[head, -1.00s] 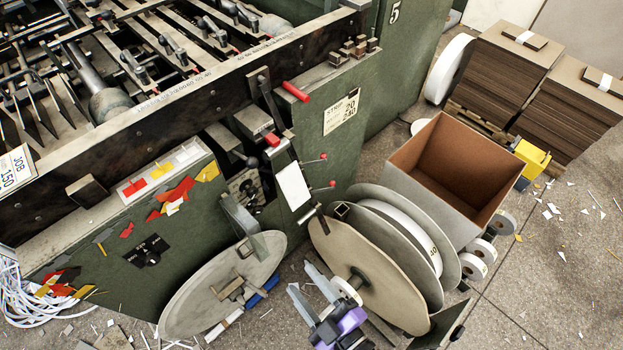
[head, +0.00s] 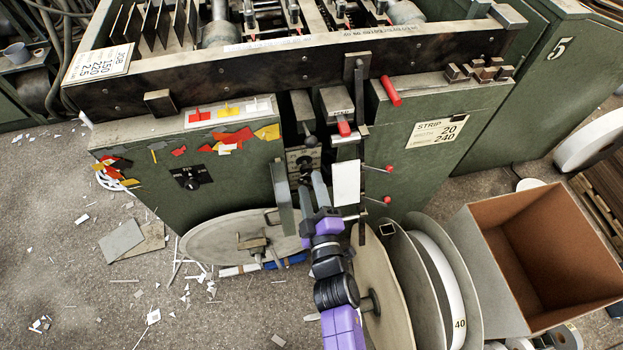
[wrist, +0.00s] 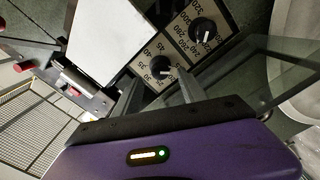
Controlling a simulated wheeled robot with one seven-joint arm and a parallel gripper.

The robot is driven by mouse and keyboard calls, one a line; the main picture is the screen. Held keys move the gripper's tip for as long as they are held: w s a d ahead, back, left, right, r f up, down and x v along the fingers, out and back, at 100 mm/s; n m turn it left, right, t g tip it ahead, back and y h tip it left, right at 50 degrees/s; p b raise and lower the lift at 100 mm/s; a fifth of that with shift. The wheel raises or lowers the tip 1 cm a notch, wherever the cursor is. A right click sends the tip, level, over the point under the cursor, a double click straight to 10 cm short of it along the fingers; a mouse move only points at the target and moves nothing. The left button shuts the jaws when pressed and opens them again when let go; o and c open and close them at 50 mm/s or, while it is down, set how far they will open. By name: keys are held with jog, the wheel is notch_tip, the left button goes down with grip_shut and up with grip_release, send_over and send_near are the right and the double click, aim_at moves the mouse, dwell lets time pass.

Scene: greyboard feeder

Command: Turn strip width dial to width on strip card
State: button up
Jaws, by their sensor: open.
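The strip card (head: 437,130) on the green machine front reads STRIP, 20, 240. The strip width dial (wrist: 160,67) is a round black knob on a pale plate numbered from about 20 to 45; its exact pointer setting is too small to read. A second black dial (wrist: 202,32), with numbers in the 200s and 300s, sits above right of it. My gripper (wrist: 160,88) is open, its fingers either side of the lower dial in the wrist view; contact cannot be told. In the head view my gripper (head: 311,185) is just below the dial plate (head: 303,160), partly hiding it.
A white panel (head: 346,183) and red-knobbed levers (head: 377,168) stand close right of my gripper. A grey bracket (head: 282,197) is close on its left. Large reels (head: 385,290) and an open box (head: 470,235) stand lower right.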

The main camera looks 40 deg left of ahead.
aim_at(305, 167)
jog(key=shift+x, duration=1.45)
jog(key=shift+c, duration=0.2)
jog(key=shift+s, duration=0.1)
grip_shut()
jog(key=m, duration=0.4)
jog(key=shift+m+p, duration=0.55)
jog(key=shift+m, duration=1.85)
